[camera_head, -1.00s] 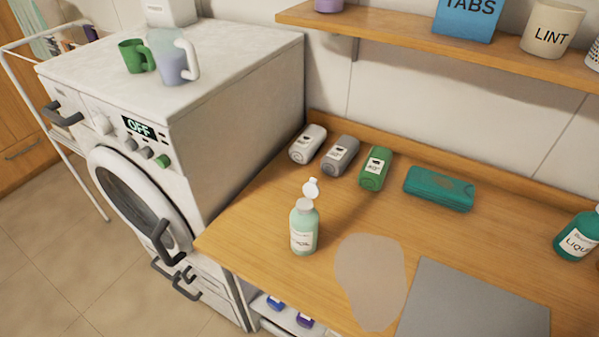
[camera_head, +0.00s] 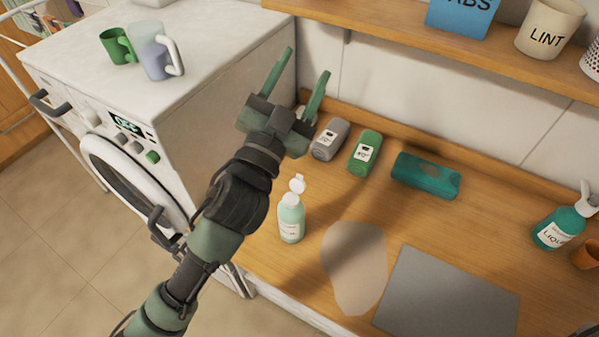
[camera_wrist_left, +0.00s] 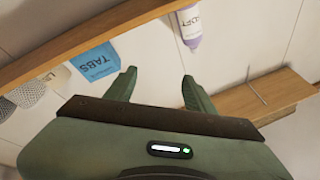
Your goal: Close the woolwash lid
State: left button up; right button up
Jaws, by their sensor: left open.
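The woolwash is most likely the pale green bottle (camera_head: 291,220) standing upright on the wooden counter in the head view; its label is too small to read. Its white flip lid (camera_head: 297,184) stands raised above the neck, open. My left gripper (camera_head: 305,70) is open and empty, raised above and behind the bottle, fingers pointing toward the wall. My left forearm passes just left of the bottle without hiding it. In the left wrist view the open fingers (camera_wrist_left: 157,85) face the wall and shelf, and the bottle is not seen there. My right gripper is not in view.
Grey (camera_head: 330,140) and green (camera_head: 364,153) containers and a teal case (camera_head: 426,176) lie behind the bottle. A beige patch (camera_head: 355,270) and grey mat (camera_head: 450,295) are to its right. The washing machine (camera_head: 200,80) is left; a shelf (camera_head: 440,55) overhangs the back.

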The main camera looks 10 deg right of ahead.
pick_arm(q)
jog(key=s+d+r+m+g+h, duration=0.45)
jog(key=d+m+g+h, duration=0.2)
jog(key=m+g, duration=0.2)
jog(key=s+d+r+m+g+h, duration=0.3)
jog(key=s+d+m+g+h, duration=0.4)
jog(key=m, duration=0.3)
jog(key=s+d+f+m+g+y, duration=0.4)
jog(key=s+d+m+g+y, duration=0.1)
jog(key=m+g, duration=0.25)
jog(key=m+t+y, duration=0.4)
jog(key=m+y, duration=0.1)
jog(key=y, duration=1.5)
send_over(299, 175)
jog(key=f, duration=1.8)
jog(key=shift+s+d+f, duration=0.1)
jog(key=shift+d+f, duration=0.05)
jog(key=shift+d, duration=0.1)
jog(key=shift+a+f, duration=0.1)
jog(key=shift+a, duration=0.2)
notch_tip(299, 175, down, 6)
jog(key=p, duration=0.3)
jog(key=shift+d+p, duration=0.1)
jog(key=shift+p, duration=0.2)
jog(key=shift+f, duration=0.7)
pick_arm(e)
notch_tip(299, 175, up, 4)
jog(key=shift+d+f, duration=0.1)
